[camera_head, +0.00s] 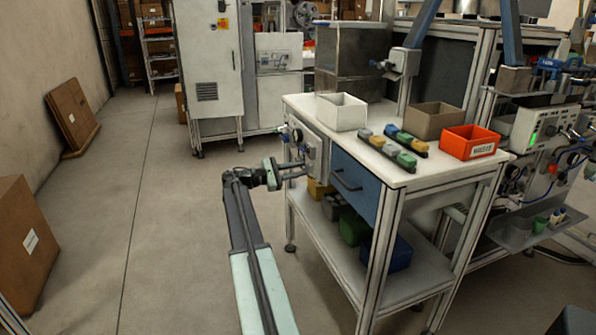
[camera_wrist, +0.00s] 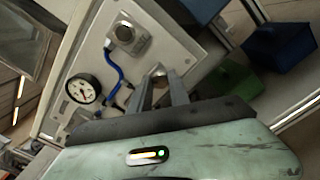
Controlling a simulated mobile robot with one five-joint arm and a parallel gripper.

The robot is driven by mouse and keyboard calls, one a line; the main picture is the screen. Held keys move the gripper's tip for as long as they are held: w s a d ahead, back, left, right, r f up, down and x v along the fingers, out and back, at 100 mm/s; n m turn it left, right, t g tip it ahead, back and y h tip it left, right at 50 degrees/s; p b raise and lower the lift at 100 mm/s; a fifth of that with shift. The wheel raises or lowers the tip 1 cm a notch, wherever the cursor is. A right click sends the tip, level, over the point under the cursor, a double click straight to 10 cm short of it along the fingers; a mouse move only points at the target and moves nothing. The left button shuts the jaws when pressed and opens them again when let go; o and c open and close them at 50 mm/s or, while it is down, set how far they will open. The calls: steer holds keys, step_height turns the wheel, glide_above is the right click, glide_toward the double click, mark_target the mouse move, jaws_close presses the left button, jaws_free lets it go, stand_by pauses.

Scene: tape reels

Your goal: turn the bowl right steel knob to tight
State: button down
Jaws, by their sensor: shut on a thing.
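My gripper (camera_wrist: 161,84) reaches from the bottom of the wrist view to a pale panel (camera_wrist: 190,52). Its two fingers are shut on a small steel knob (camera_wrist: 157,70) low on that panel; the fingers hide most of it, and its turn angle cannot be read. In the head view my gripper (camera_head: 296,169) meets the panel (camera_head: 309,147) on the left end of the workbench.
The panel also carries a round gauge (camera_wrist: 84,89), a blue hose (camera_wrist: 113,64) and a square-based grey fitting (camera_wrist: 129,36) close to my fingers. The workbench (camera_head: 374,175) holds a white bin (camera_head: 341,112) and an orange bin (camera_head: 470,142).

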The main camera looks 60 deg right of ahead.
steer(key=m, duration=0.4)
steer(key=shift+w+m, duration=0.1)
steer(key=shift+m, duration=1.8)
steer(key=c, duration=1.2)
jaws_free()
steer(key=shift+c, duration=0.2)
steer(key=v, duration=0.7)
steer(key=shift+w+a, duration=0.2)
steer(key=shift+a, duration=0.1)
